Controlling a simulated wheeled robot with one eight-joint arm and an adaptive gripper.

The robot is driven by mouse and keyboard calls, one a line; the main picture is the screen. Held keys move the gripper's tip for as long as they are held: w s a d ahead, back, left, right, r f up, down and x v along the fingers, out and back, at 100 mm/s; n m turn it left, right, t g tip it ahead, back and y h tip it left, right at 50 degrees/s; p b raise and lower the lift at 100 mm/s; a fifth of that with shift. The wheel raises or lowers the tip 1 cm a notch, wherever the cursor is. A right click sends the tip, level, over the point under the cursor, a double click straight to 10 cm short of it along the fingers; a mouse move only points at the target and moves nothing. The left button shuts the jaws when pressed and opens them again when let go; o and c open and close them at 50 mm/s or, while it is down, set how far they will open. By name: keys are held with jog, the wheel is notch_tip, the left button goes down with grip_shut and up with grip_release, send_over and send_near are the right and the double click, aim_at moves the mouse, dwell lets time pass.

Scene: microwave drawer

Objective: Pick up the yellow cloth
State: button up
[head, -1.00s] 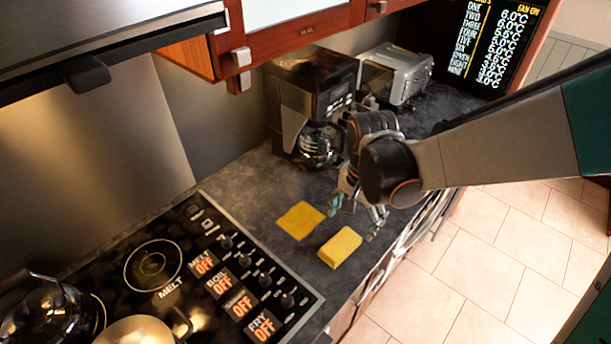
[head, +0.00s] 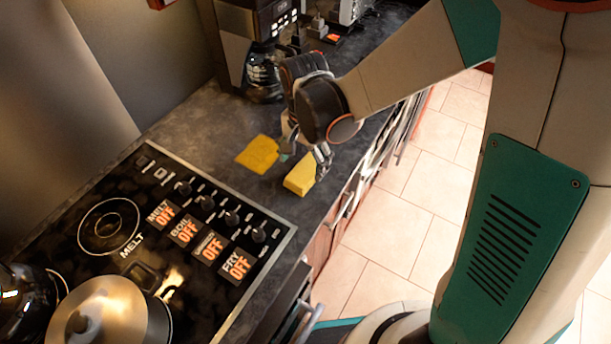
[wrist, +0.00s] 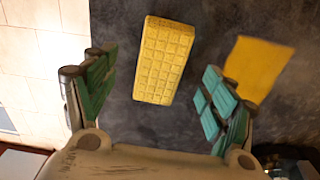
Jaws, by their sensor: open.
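The yellow cloth (head: 258,154) lies flat on the dark counter, left of my gripper in the head view. It also shows at the right of the wrist view (wrist: 258,66), beyond the right finger, whose pads overlap its near edge in the picture. A thick yellow block like a sponge (head: 298,182) lies beside the cloth, towards the counter's front edge. My gripper (head: 304,165) is open and empty, pointing down at the block's far end. In the wrist view the block (wrist: 164,60) shows between and beyond the open green-padded fingers (wrist: 157,88). I cannot tell the height above the counter.
A black cooktop (head: 150,230) with a pan (head: 105,318) is at the left. A coffee maker (head: 262,50) stands behind my gripper. The counter's front edge, with drawer handles (head: 345,205), drops to the tiled floor on the right. Bare counter (head: 215,130) lies left of the cloth.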

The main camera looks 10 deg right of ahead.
aim_at(304, 172)
jog(key=f+b, duration=0.2)
jog(key=f, duration=0.1)
jog(key=f+b, duration=0.1)
jog(key=f, duration=0.1)
jog(key=shift+w, duration=0.3)
jog(key=c, duration=1.1)
